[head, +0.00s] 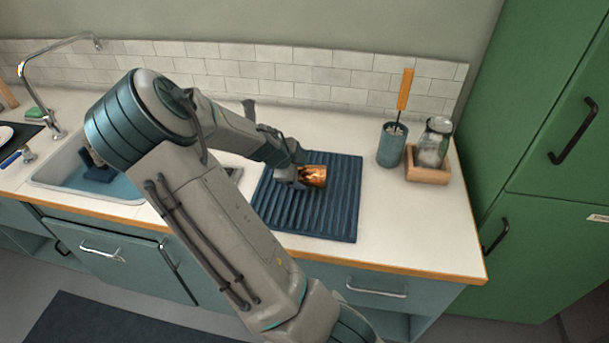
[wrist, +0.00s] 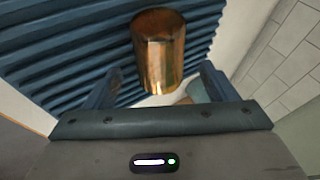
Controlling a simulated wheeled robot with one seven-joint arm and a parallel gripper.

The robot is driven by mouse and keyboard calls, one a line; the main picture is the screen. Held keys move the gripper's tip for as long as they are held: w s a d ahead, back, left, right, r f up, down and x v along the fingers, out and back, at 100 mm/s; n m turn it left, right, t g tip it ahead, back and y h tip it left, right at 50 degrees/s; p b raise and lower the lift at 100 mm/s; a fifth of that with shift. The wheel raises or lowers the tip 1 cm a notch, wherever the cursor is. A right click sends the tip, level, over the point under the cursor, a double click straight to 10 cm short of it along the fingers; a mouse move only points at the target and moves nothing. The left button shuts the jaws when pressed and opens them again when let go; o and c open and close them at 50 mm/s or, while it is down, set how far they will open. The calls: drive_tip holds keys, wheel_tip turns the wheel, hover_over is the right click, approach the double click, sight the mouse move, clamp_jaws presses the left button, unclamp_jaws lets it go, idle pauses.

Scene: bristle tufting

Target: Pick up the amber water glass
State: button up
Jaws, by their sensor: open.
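The amber water glass (head: 313,175) is on the dark blue ribbed drying mat (head: 335,217) on the counter. In the wrist view the glass (wrist: 159,55) shows as a shiny amber cylinder just beyond the fingers, centred between them. My gripper (head: 296,176) is beside the glass, at its left in the head view. In the wrist view my gripper (wrist: 160,86) has its two blue fingers wide apart, with nothing held. Whether a finger touches the glass cannot be told. The arm hides part of the mat's left side.
A blue cup (head: 391,147) with an orange-handled brush and a glass jar (head: 434,143) in a wooden tray (head: 427,173) stand right of the mat. The sink (head: 125,190) is at left, below a tiled wall (head: 300,72). The counter right of the mat is clear in front.

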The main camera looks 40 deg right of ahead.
sight(305, 172)
drive_tip(key=shift+x, duration=1.95)
drive_tip(key=c, duration=1.2)
drive_tip(key=shift+c, duration=0.6)
drive_tip(key=shift+r, duration=0.15)
